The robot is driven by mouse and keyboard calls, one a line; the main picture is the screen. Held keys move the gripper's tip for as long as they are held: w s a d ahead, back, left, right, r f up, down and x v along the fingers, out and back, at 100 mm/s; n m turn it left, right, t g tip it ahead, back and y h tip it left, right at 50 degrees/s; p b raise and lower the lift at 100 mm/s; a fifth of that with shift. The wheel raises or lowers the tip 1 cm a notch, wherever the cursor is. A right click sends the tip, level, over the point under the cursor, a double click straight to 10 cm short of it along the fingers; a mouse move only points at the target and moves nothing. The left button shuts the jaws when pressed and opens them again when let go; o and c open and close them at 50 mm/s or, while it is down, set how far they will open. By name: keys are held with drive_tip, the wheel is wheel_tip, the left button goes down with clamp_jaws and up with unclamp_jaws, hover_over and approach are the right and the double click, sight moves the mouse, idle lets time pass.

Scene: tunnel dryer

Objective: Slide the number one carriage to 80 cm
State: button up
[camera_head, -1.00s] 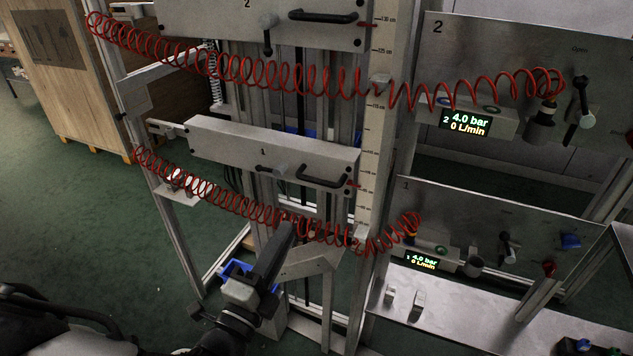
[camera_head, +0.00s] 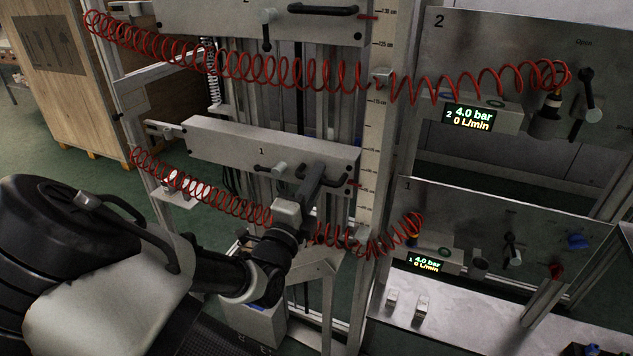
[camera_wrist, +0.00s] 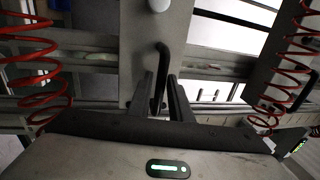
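The number one carriage (camera_head: 225,146) is a grey plate marked "1" on the vertical rails. It has a black bar handle (camera_head: 337,182) at its right and a small lever with a grey knob (camera_head: 279,169) left of that, lying roughly sideways. A red pointer at its right edge stands beside the vertical centimetre scale (camera_head: 368,160); the nearby numbers are too small to read. My gripper (camera_head: 318,170) is at the handle. In the wrist view the handle (camera_wrist: 161,60) runs between the two fingers of my gripper (camera_wrist: 161,82), which look open around it; contact is unclear.
The number two carriage (camera_head: 200,20) is above. Red coiled hoses (camera_head: 230,68) hang across, the lower one (camera_head: 200,190) passing close to my wrist. Panels with 4.0 bar displays (camera_head: 425,262) stand at the right. A wooden crate (camera_head: 50,90) is at the back left.

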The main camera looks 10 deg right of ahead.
clamp_jaws()
drive_tip(key=shift+f+p, duration=0.25)
drive_tip(key=shift+p, duration=0.2)
wheel_tip(320, 180, down, 16)
drive_tip(key=shift+f, duration=0.2)
drive_tip(key=shift+s, duration=0.1)
unclamp_jaws()
